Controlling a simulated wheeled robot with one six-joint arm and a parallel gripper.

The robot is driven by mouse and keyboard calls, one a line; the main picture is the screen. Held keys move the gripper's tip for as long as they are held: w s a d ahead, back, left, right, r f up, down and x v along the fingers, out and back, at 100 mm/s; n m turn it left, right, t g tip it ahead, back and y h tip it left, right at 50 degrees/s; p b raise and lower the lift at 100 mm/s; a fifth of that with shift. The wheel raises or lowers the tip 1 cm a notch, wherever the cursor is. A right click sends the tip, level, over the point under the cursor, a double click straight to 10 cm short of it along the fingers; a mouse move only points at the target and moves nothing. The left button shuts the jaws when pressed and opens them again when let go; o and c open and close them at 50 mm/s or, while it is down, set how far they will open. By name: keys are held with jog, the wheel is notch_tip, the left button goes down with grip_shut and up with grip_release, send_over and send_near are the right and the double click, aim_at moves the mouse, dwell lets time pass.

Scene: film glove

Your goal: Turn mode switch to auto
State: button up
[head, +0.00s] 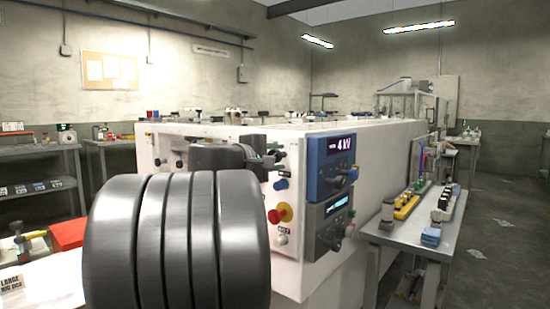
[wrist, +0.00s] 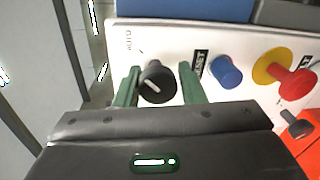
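The mode switch (wrist: 157,80) is a round black knob with a short white pointer line on a white panel in the wrist view. The line slants from upper left to lower right. Small lettering (wrist: 128,40), seemingly AUTO, is printed up and left of the knob. My gripper (wrist: 160,70) has its two green fingers on either side of the knob. The left finger is very near it, contact unclear; a gap shows at the right finger. In the head view my gripper (head: 272,158) is at the panel's upper part, and my arm hides much of the switch.
A blue button (wrist: 226,72) labelled RESET sits right of the knob. A red emergency stop (wrist: 296,82) on a yellow ring lies farther right. The blue display unit (head: 332,165) adjoins the panel. A grey side table (head: 385,238) with parts stands right; open floor lies beyond.

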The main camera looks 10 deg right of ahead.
jog(key=shift+o, duration=1.4)
jog(key=shift+f, duration=0.1)
jog(key=shift+s+a, duration=0.1)
jog(key=p+v, duration=0.2)
jog(key=v, duration=1.1)
jog(key=shift+s+a, duration=0.2)
jog(key=shift+a, duration=0.05)
jog(key=shift+d, duration=0.15)
jog(key=b+x, duration=0.2)
jog(key=x, duration=1.1)
jog(key=shift+w+d, duration=0.2)
jog(key=shift+w, duration=0.1)
jog(key=shift+r, duration=0.2)
